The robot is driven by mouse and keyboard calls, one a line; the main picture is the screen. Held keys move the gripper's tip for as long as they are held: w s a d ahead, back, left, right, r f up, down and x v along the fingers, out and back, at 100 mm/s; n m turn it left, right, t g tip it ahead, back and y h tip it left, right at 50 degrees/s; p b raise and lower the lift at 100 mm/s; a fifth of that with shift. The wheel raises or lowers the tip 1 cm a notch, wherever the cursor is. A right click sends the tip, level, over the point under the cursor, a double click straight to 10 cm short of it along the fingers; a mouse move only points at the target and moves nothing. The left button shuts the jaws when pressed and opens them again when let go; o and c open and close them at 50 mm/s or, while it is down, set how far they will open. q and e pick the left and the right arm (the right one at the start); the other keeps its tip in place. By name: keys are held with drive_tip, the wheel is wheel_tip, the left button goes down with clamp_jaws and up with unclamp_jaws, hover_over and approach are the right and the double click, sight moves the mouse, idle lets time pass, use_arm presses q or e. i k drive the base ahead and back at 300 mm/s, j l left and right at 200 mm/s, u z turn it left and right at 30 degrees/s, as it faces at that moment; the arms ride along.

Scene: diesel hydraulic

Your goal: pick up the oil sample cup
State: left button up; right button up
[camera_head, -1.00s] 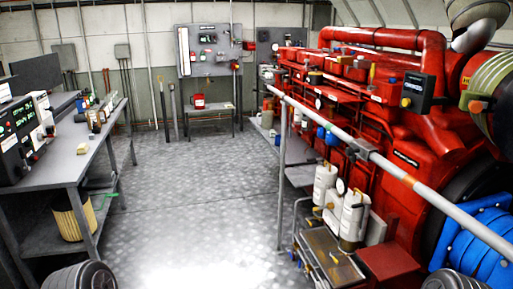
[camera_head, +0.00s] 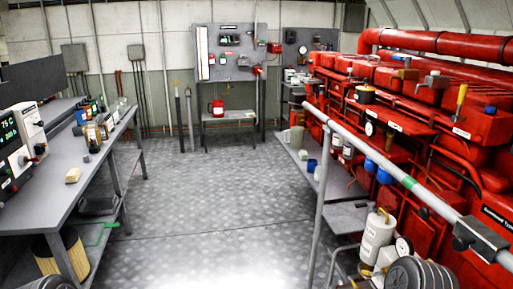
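I cannot tell for sure which thing is the oil sample cup. Small jars with amber or dark contents (camera_head: 92,137) stand on the left workbench (camera_head: 60,172), towards its far part. A small blue cup (camera_head: 311,165) and a pale beaker-like container (camera_head: 297,137) stand on the low grey shelf (camera_head: 290,150) beside the red engine. Neither gripper shows, so whether they are open or shut is hidden. A dark ribbed round part, probably of my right arm, shows at the bottom right, apart from the bench and shelf items.
A grey railing (camera_head: 385,165) runs along the red engine (camera_head: 440,110) on the right. A beige block (camera_head: 73,175) lies on the bench, and a pleated filter (camera_head: 48,258) stands below. A small table with a red can (camera_head: 217,107) is at the back. The middle floor is clear.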

sight(316, 175)
drive_tip(key=i+z, duration=0.25)
drive_tip(key=i, duration=0.15)
drive_tip(key=i+j+z, duration=0.55)
drive_tip(key=i, duration=0.15)
drive_tip(key=k+l, duration=0.1)
drive_tip(key=k, duration=0.55)
drive_tip(key=z, duration=2.2)
drive_tip(key=j, duration=2.55)
drive_tip(key=i+j, duration=0.1)
drive_tip(key=j, duration=2.45)
